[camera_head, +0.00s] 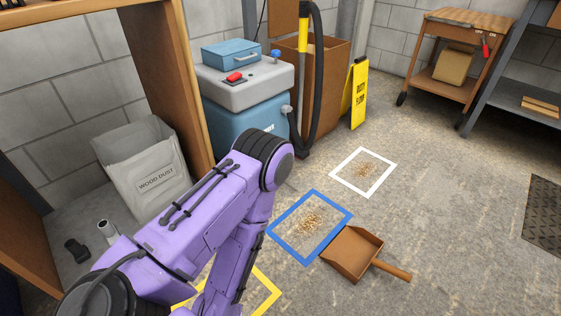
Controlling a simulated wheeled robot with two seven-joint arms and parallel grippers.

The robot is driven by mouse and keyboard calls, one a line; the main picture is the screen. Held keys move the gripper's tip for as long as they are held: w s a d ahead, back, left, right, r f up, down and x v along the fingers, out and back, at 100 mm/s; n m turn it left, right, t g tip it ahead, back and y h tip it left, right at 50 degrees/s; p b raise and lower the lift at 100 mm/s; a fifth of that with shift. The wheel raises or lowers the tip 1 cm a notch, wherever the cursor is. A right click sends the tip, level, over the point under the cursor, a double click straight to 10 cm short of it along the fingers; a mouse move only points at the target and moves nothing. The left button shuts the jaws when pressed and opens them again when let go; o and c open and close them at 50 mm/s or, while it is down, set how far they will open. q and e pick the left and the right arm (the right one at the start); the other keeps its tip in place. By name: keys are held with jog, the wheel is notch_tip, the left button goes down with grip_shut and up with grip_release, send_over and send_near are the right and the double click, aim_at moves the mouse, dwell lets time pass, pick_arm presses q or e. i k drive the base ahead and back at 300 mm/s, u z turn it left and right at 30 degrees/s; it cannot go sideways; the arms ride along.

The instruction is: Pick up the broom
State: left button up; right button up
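No broom shows in this head view. A brown dustpan (352,253) lies on the floor at the lower right of the middle, its handle pointing right. My purple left arm comes in from the lower left, bends at the middle and runs back down out of the bottom edge. Its gripper is not visible. My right arm and gripper are not in view. My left arm hides part of the floor and a yellow square outline (265,296).
A blue square outline (313,194) and a white one (379,159) enclose wood debris. A WOOD DUST bin (155,183), blue-grey vacuum machine (238,112), yellow floor sign (357,92) and wheeled wooden cart (456,84) stand behind. The floor at right is mostly clear.

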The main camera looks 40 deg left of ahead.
aim_at(177, 6)
jog(key=z, duration=0.35)
jog(key=i, duration=1)
jog(key=u, duration=1.85)
